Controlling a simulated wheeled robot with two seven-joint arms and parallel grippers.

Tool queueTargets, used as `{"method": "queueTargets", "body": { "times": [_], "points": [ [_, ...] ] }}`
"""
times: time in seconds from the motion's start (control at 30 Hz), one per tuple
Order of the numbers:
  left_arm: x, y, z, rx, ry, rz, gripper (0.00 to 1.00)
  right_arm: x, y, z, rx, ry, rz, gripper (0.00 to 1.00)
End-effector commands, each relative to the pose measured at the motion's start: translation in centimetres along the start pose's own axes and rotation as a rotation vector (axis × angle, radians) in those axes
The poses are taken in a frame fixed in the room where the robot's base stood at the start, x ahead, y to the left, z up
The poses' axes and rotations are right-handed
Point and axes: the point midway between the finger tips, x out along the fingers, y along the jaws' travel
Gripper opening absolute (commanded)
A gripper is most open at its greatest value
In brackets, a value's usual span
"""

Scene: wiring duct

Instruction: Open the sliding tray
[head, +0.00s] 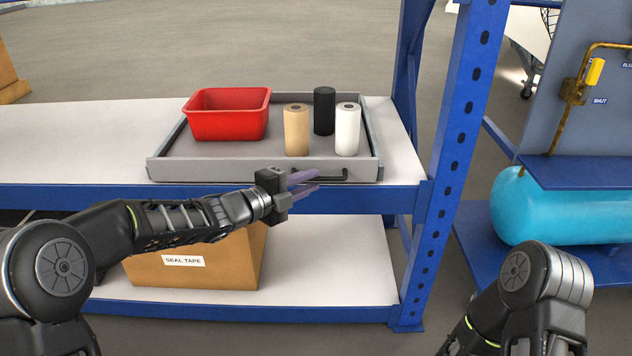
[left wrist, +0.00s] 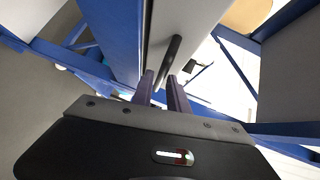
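The grey sliding tray (head: 220,171) sits on the white upper shelf, its front wall near the shelf's blue front edge. Its black bar handle (head: 335,178) is on the right part of that front wall; the left wrist view also shows the handle (left wrist: 172,58). My left gripper (head: 317,180) is in front of the tray, its purple fingers pointing right toward the handle. In the left wrist view the fingers (left wrist: 161,78) are apart, and the handle's near end appears between their tips. I cannot tell whether they touch it. My right gripper is out of view.
The tray holds a red bin (head: 228,122) and tan (head: 296,135), black (head: 324,112) and white (head: 347,135) rolls. A cardboard box (head: 200,262) stands on the shelf below. A blue upright (head: 455,150) stands right of the tray; a cyan tank (head: 560,210) is beyond it.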

Motion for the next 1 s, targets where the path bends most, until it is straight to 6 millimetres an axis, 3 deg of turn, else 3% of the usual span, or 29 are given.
{"method": "queueTargets", "body": {
  "times": [0.2, 0.5, 0.77, 1.0],
  "points": [
    [2.4, 0.1, 0.0, 0.0, 0.0, 0.0, 0.2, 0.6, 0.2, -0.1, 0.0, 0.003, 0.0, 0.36],
    [2.7, 0.0, 0.0, -0.001, -0.001, 0.001, 0.2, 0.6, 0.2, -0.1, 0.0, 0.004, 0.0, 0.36],
    [2.7, 0.0, 0.0, -0.001, -0.001, 0.001, 0.0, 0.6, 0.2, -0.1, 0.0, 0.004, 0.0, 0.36],
    [2.7, 0.1, 0.0, -0.001, -0.001, 0.001, 0.0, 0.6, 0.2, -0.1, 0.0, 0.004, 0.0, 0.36]
  ]
}}
